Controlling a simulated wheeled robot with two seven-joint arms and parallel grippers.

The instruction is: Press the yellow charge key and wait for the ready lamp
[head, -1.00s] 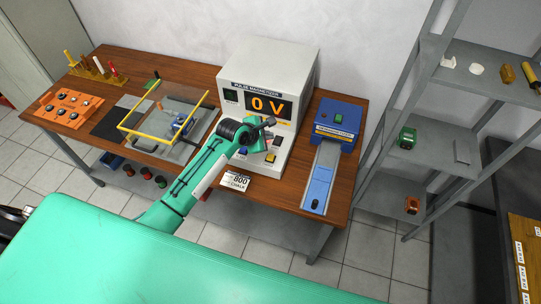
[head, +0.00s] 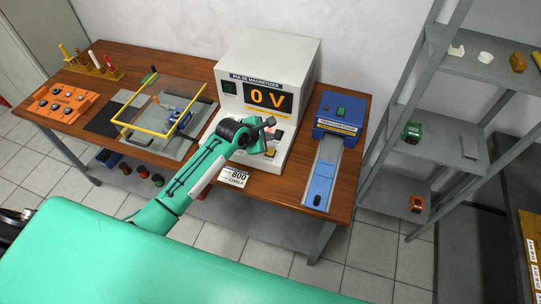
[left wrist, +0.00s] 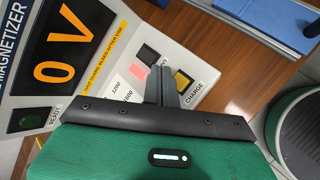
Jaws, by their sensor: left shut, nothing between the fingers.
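The pulse magnetizer (head: 268,62) is a pale box at the back of the wooden bench, and its orange display reads 0 V. The yellow charge key (left wrist: 184,83) sits on the sloped front panel, labelled CHARGE. My left gripper (left wrist: 162,72) is shut and empty, its fingertips over the panel just beside the yellow key in the left wrist view. I cannot tell whether they touch the panel. In the head view the left gripper (head: 268,124) covers part of the keys. The ready lamp (left wrist: 27,119) is dark green and looks unlit. My right gripper is out of view.
A blue demagnetizer (head: 341,116) with a sloping track stands right of the magnetizer. A fixture with a yellow-edged clear guard (head: 142,131) is to the left. An 800 card (head: 235,176) lies at the bench front. Grey shelves (head: 440,140) stand at right.

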